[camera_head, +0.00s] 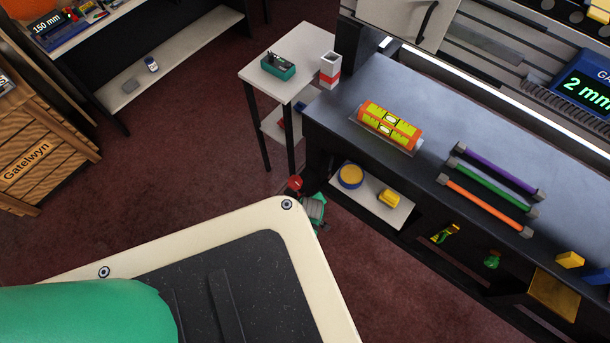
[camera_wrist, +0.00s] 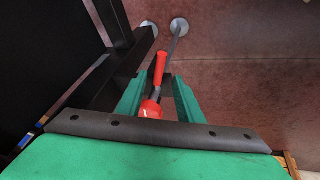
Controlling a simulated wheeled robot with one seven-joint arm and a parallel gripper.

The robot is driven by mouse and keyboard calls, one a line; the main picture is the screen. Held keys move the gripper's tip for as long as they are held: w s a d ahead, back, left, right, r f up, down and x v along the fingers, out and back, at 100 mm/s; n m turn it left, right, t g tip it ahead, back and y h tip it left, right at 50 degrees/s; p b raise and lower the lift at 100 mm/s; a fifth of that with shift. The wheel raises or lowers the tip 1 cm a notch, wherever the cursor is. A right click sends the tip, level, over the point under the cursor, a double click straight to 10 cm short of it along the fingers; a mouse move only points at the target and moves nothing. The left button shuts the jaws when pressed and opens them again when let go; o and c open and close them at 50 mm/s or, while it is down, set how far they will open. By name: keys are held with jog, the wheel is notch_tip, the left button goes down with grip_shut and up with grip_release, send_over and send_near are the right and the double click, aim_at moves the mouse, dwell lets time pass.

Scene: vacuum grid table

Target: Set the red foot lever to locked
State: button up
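The red foot lever (camera_wrist: 160,68) shows in the wrist view as a red bar, with a second red part (camera_wrist: 150,109) nearer to me and a dark piece between them. My gripper (camera_wrist: 158,88) has its two green fingers apart, one on each side of the lever, with visible gaps. I cannot tell whether either finger touches it. In the head view a small red part (camera_head: 295,183) shows low beside the dark table, and my gripper's green part (camera_head: 313,207) is just below it, partly hidden by my own body. No lock marking is readable.
The dark table (camera_head: 350,90) carries an orange-and-yellow roll and several coloured rods. A small white side table (camera_head: 305,45) stands left of it. In the wrist view, black frame bars (camera_wrist: 125,60) and round grey feet (camera_wrist: 179,27) are close by. Open carpet (camera_head: 190,140) lies left.

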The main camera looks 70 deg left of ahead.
jog(key=shift+x, duration=2.7)
jog(key=shift+w, duration=0.15)
jog(key=shift+w+d, duration=0.1)
grip_shut()
